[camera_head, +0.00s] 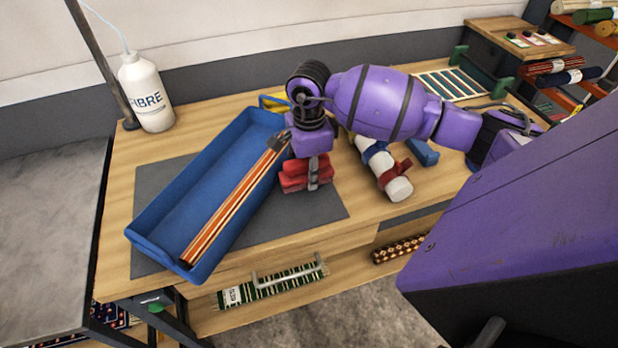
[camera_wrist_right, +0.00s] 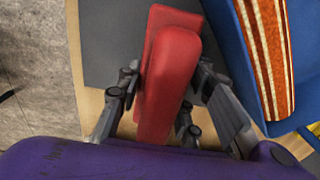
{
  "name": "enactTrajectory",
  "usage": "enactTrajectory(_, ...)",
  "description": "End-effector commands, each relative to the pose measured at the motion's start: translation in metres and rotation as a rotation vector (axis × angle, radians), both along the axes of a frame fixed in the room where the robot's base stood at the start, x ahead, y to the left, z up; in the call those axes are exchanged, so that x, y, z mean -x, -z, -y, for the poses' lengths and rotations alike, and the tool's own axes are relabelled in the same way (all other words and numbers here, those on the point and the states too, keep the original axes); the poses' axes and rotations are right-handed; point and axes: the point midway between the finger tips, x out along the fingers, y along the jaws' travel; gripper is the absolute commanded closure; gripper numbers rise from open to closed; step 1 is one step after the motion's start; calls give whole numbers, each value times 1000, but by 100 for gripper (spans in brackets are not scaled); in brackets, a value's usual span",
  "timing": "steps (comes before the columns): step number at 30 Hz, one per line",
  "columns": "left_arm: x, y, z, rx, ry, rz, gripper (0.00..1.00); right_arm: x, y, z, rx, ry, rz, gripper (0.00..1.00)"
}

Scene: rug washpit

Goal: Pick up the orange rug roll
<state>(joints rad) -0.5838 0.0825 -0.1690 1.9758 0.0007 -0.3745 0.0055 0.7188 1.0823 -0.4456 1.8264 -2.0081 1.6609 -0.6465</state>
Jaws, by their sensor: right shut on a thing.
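The orange rug roll (camera_head: 235,205), striped orange, cream and dark, lies lengthwise in a blue tray (camera_head: 152,243) on the workbench. It also shows at the right of the right wrist view (camera_wrist_right: 266,50), inside the tray (camera_wrist_right: 232,52). My right gripper (camera_head: 312,180) is beside the tray's right side, apart from the roll. Its fingers (camera_wrist_right: 165,105) are shut on a red block-like object (camera_wrist_right: 168,80), which also shows in the head view (camera_head: 293,184). The far end of the roll is near my wrist and partly hidden. My left gripper is not in view.
A grey mat (camera_head: 150,184) lies under the tray. A white bottle marked FIBRE (camera_head: 147,95) stands at the back left. A white roll with blue and red bands (camera_head: 398,189) lies right of my gripper. A green-striped rug (camera_head: 235,293) sits on the shelf below.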

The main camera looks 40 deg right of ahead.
Motion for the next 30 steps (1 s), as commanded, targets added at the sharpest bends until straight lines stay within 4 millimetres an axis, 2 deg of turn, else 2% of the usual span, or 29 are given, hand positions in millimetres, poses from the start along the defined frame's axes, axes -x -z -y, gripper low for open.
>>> enactTrajectory(1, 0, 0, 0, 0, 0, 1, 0, 2, 11, -2, -4, 0, -5, 96)
enactTrajectory(4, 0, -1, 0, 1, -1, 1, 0, 1, 21, -2, -2, -2, -3, 96)
enactTrajectory(16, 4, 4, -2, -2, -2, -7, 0, 1, 28, -1, 0, -2, -3, 96)
enactTrajectory(17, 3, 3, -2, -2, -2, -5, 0, 2, 27, -1, -1, -2, -3, 62)
enactTrajectory(20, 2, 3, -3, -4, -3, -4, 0, 1, 26, -2, -1, -2, -3, 49)
enactTrajectory(30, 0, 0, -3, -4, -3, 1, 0, 1, 24, -2, -2, -2, -2, 47)
